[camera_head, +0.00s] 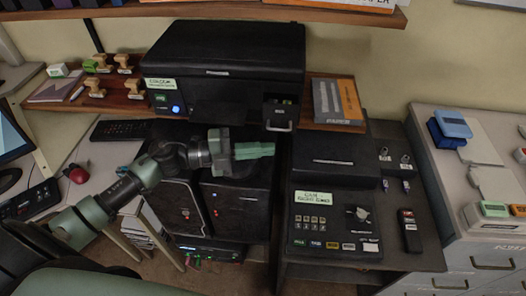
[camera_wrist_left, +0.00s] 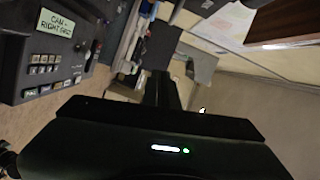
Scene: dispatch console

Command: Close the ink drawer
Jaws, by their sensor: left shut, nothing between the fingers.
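The black printer (camera_head: 230,60) stands on the wooden shelf at the back. Its small ink drawer (camera_head: 281,113) sits at the lower right of the printer's front. The drawer stands out from the front, with small coloured items showing inside and a pale handle on its face. My left gripper (camera_head: 262,150) is in front of the printer, below and a little left of the drawer, and apart from it in the picture. Its green fingers are together, pointing right, with nothing between them. The drawer cannot be made out in the left wrist view. My right gripper is not seen.
A labelled black keypad console (camera_head: 330,222) stands to the right and also shows in the left wrist view (camera_wrist_left: 50,55). A grey-orange box (camera_head: 338,101) lies right of the drawer. Wooden stamps (camera_head: 134,89) stand left of the printer. Black cabinets (camera_head: 236,208) are below my gripper.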

